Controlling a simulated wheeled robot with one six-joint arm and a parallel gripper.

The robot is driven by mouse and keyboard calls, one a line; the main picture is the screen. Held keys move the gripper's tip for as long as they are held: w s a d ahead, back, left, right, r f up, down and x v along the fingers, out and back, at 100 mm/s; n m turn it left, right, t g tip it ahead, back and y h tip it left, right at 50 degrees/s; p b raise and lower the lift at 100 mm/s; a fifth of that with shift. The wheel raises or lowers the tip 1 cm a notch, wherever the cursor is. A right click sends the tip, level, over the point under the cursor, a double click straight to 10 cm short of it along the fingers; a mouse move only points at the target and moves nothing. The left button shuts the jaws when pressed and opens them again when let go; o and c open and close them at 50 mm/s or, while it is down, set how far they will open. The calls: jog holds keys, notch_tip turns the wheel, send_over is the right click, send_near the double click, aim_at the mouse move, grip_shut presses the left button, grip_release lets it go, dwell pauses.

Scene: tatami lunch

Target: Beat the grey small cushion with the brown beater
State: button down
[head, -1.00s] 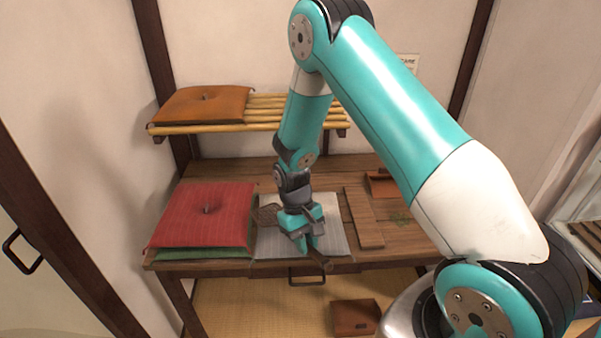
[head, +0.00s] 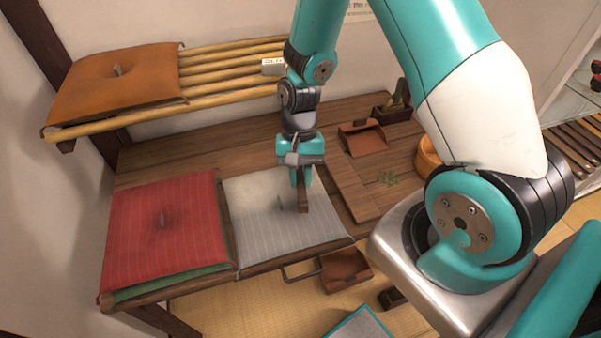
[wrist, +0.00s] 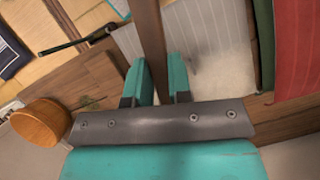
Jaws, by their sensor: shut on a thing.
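The grey small cushion (head: 255,228) lies flat on the wooden table, right of the red cushion. It also shows at the top of the wrist view (wrist: 200,32). My gripper (head: 303,182) is over the cushion's right part, pointing down. It is shut on the brown beater (head: 303,198), a straight brown bar in the head view. In the wrist view the beater's handle (wrist: 151,40) runs from between the fingers past the top edge. The beater's woven head does not show in either view now. I cannot tell whether the beater touches the cushion.
A red cushion (head: 150,230) lies on a green one at left. A bamboo rack (head: 225,86) holds an orange cushion (head: 115,82) above. A wooden board (head: 340,183), green bits (head: 388,178), a dustpan (head: 362,138) and an orange tub (head: 430,158) are at right.

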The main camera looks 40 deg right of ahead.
jog(key=shift+s+r+m, duration=0.15)
jog(key=shift+s+m, duration=0.05)
jog(key=shift+m, duration=0.1)
notch_tip(320, 180, down, 10)
jog(key=b, duration=0.7)
jog(key=shift+s, duration=0.1)
notch_tip(320, 180, up, 11)
jog(key=p, duration=0.9)
jog(key=shift+a, duration=0.1)
notch_tip(320, 180, down, 11)
jog(key=b, duration=0.7)
jog(key=shift+r, duration=0.2)
notch_tip(320, 180, up, 10)
jog(key=p, duration=0.9)
jog(key=shift+r, duration=0.15)
jog(key=shift+f, duration=0.25)
